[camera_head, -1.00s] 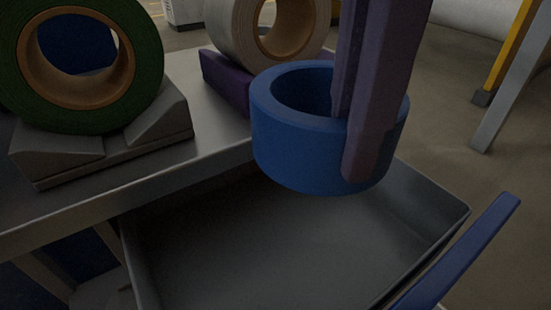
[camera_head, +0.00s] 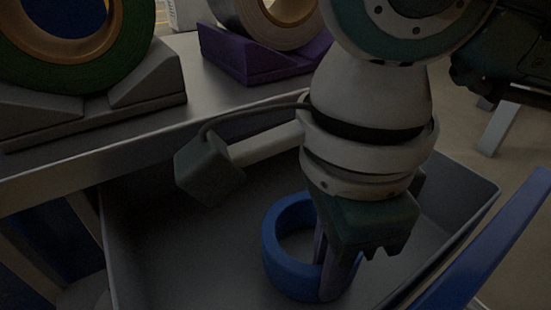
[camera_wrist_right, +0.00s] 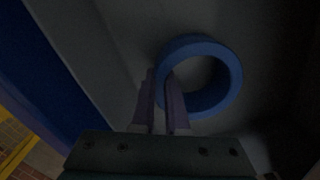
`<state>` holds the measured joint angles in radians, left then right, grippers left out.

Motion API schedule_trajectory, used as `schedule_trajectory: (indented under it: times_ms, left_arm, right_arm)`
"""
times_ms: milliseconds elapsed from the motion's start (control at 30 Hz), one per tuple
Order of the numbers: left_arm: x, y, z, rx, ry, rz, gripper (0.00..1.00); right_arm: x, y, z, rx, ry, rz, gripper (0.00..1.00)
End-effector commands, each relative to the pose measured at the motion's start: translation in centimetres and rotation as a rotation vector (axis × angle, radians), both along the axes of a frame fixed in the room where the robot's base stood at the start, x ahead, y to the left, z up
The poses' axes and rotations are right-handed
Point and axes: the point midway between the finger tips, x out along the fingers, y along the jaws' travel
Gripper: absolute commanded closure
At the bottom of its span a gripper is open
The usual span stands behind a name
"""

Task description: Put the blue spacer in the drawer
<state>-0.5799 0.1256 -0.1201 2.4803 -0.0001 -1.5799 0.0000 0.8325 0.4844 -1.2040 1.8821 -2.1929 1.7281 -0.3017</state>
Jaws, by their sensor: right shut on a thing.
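The blue spacer (camera_head: 284,268) is a thick ring inside the open grey drawer (camera_head: 150,245), low near its floor. I cannot tell whether it touches the floor. My right gripper (camera_head: 334,290) points down into the drawer and is shut on the spacer's wall, one finger inside the ring and one outside. In the right wrist view the spacer (camera_wrist_right: 228,75) shows beyond the two purple fingers (camera_wrist_right: 165,85), which pinch its near-left wall. My left gripper is not in view.
A green roll (camera_head: 130,50) rests on a grey cradle (camera_head: 150,90) on the bench (camera_head: 225,95) behind the drawer. A grey roll (camera_head: 240,25) sits on a purple cradle (camera_head: 235,60). The drawer's blue front (camera_head: 470,260) is at the right. The drawer floor left of the spacer is clear.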

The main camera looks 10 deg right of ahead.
Motion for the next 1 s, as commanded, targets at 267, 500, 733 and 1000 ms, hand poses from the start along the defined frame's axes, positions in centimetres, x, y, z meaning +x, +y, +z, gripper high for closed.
schedule_trajectory:
  times_ms: [267, 500, 733, 1000]
  left_arm:
    - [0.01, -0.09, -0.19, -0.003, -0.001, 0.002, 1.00]
    - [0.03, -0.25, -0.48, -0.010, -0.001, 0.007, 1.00]
    - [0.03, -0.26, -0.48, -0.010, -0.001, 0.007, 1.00]
    - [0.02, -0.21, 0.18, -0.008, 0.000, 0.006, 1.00]
  right_arm:
    - [0.05, 0.04, -0.57, 0.001, -0.003, 0.001, 1.00]
    - [0.02, 0.01, -0.87, 0.000, -0.001, 0.001, 0.77]
    - [0.02, 0.01, -0.86, 0.000, -0.001, 0.001, 0.58]
    - [0.03, 0.02, -0.18, 0.001, -0.001, 0.000, 0.58]
